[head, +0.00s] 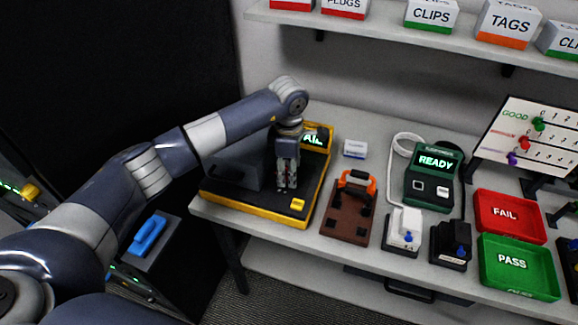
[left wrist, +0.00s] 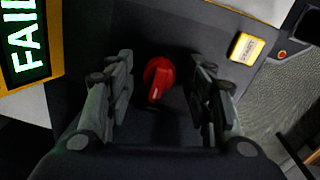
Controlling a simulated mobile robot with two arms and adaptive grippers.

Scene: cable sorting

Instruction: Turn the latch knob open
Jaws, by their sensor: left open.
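The latch knob (left wrist: 158,78) is red with a pointed handle and sits on a dark panel in the left wrist view. My left gripper (left wrist: 160,82) is open, with one finger on each side of the knob and a gap to both. In the head view my left gripper (head: 287,182) points down over the black and yellow tester (head: 262,213) and hides the knob. The tester's screen (left wrist: 25,48) reads FAIL. My right gripper is not in view.
A yellow button (left wrist: 246,48) is on the tester near the gripper. A brown board with an orange-handled clamp (head: 347,225) stands right of the tester. Farther right are the READY device (head: 433,180), a red FAIL tray (head: 539,235) and a green PASS tray (head: 487,278).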

